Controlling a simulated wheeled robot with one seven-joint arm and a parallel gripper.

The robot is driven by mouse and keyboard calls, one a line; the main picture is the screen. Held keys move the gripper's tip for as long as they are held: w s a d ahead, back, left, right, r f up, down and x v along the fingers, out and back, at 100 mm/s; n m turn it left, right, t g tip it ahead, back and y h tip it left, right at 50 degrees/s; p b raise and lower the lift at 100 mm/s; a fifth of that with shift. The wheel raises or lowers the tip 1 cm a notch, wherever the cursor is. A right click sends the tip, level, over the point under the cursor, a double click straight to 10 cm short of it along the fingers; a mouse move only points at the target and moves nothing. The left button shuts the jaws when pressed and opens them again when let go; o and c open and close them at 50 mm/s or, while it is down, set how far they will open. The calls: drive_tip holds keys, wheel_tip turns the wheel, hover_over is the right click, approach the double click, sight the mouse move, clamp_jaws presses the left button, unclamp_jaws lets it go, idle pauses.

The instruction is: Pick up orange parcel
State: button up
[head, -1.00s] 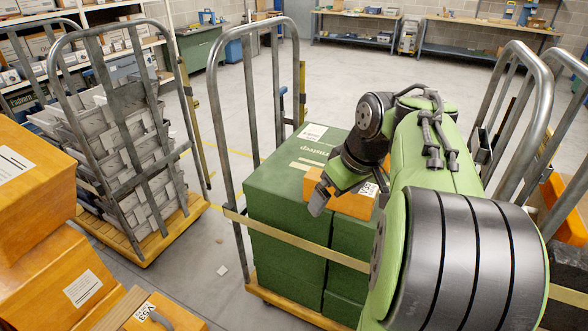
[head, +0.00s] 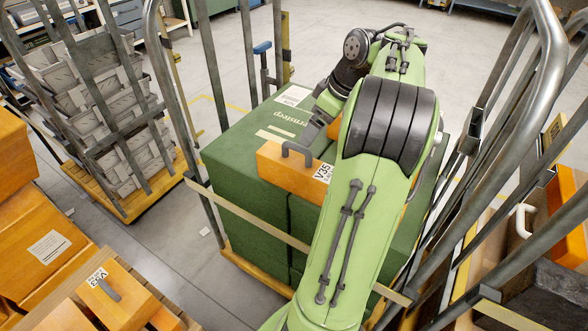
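An orange parcel (head: 272,167) with a dark grey handle (head: 297,150) and a white label reading "V35" lies on top of a stack of green boxes (head: 238,150) in a wheeled cart. My arm reaches over the stack from the front and hides the parcel's right part. My gripper (head: 310,135) is just beyond the handle in the picture, close to it. One grey finger shows; the rest is hidden behind my wrist and arm. I cannot tell whether it touches the handle or whether it is open.
The cart's grey bars (head: 178,95) and a tan strap (head: 245,215) flank the stack. Another orange parcel with a handle (head: 118,300) sits at the lower left by larger orange boxes (head: 45,235). A cart of grey trays (head: 95,95) stands at the left.

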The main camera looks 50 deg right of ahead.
sight(299, 161)
drive_tip(key=b+x, duration=0.3)
drive_tip(key=x, duration=0.4)
drive_tip(key=b+x, duration=0.4)
drive_tip(key=x, duration=0.3)
drive_tip(key=shift+s+a+f, duration=0.1)
drive_tip(key=shift+f, duration=0.35)
drive_tip(key=shift+r, duration=0.15)
drive_tip(key=shift+c, duration=0.6)
drive_tip(key=c, duration=1.7)
drive_tip(key=shift+r, duration=0.25)
clamp_jaws()
wheel_tip(299, 161, up, 10)
drive_tip(key=p, duration=0.5)
drive_tip(key=shift+f, duration=0.2)
